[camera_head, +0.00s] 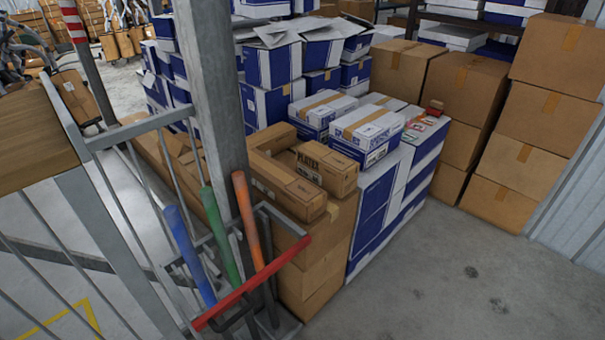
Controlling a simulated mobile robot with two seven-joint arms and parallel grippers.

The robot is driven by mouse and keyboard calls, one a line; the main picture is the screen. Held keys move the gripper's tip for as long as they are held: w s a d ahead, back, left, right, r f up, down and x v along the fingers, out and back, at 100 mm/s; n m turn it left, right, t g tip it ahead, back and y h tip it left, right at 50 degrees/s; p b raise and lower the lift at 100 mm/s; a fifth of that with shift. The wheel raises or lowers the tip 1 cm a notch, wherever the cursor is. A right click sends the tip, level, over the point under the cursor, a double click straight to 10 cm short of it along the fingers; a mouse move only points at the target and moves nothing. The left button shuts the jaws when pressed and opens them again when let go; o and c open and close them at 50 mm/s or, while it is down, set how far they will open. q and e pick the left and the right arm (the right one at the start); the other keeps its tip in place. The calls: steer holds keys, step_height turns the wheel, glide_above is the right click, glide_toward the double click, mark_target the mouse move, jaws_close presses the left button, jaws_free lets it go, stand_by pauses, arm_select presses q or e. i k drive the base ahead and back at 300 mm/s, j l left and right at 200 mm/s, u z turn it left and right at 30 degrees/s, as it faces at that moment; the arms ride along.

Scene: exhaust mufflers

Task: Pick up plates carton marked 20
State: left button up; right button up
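A long brown carton printed "PLATES" (328,168) lies on top of a stack of brown boxes, just left of the blue and white boxes. A number 20 cannot be read on it at this size. Another long brown carton (286,186) lies in front of it and to its left, with small print on its side. Neither of my grippers shows in the head view.
A grey steel post (212,90) and a rack with blue, green and orange handles (245,220) and a red bar (250,285) stand in front. Blue and white boxes (368,128) adjoin on the right. Brown boxes (515,180) line the right wall. Floor (450,270) at front right is clear.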

mark_target(338, 174)
steer(key=i+l+u, duration=0.15)
steer(key=l, duration=0.3)
steer(key=i+l+u, duration=0.15)
steer(key=l, duration=0.3)
steer(key=i+l+u, duration=0.1)
steer(key=i+l, duration=0.2)
steer(key=l, duration=0.15)
steer(key=i+l+u, duration=0.15)
steer(key=l, duration=0.35)
steer(key=i+l+u, duration=0.15)
steer(key=l, duration=0.35)
steer(key=i+l+u, duration=0.15)
steer(key=l, duration=0.35)
steer(key=l+u, duration=0.1)
steer(key=l, duration=0.4)
